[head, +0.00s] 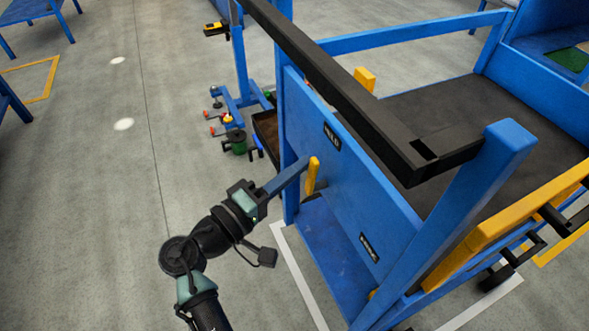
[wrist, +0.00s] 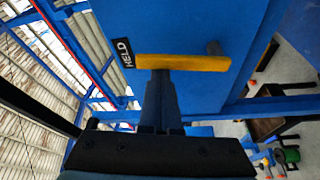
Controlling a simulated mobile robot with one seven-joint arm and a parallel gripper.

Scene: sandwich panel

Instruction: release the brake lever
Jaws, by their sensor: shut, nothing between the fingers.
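The yellow brake lever (head: 313,176) is on the blue side panel (head: 345,190) of the cart. A second label (head: 368,248), too small to read, sits lower on the panel. My gripper (head: 303,163) is shut and empty. Its blue-grey fingertips (wrist: 161,76) are right at the side of the lever, near its middle; I cannot tell whether they touch.
A black bar (head: 350,85) runs along the cart's top above the panel, close to my gripper. A blue post (head: 450,215) stands at the right. Open floor (head: 90,200) lies left.

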